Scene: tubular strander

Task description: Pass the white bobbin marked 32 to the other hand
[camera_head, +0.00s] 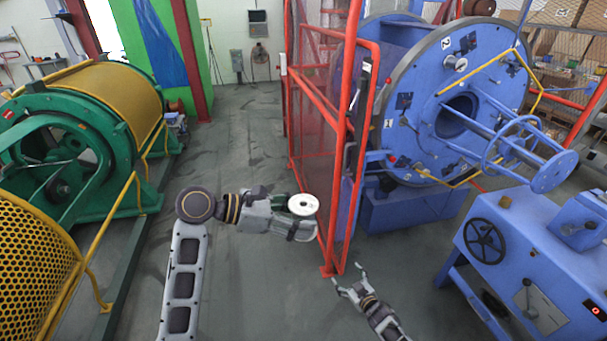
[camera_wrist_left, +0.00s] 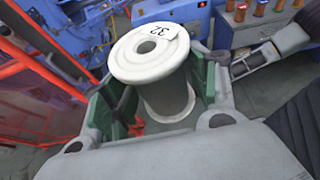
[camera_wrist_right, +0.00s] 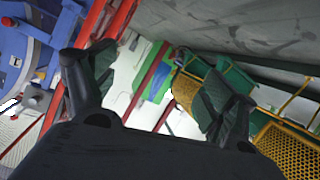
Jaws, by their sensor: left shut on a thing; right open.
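The white bobbin (camera_head: 303,204) sits upright in my left gripper (camera_head: 292,224), in the middle of the head view. In the left wrist view the bobbin (camera_wrist_left: 152,55) shows its top flange with the number 32 and a centre hole. The green-padded fingers of my left gripper (camera_wrist_left: 155,105) are on both sides of its barrel. My right gripper (camera_head: 350,280) is lower and to the right in the head view, apart from the bobbin, with its fingers spread and empty. In the right wrist view the fingers of my right gripper (camera_wrist_right: 155,90) stand wide apart with nothing between them.
A red guard frame (camera_head: 335,150) stands just behind the bobbin. A blue strander disc (camera_head: 450,100) is behind it to the right. A blue machine with a handwheel (camera_head: 485,240) stands at the right. A green and yellow drum machine (camera_head: 90,110) is at the left. Grey floor (camera_head: 240,130) lies between.

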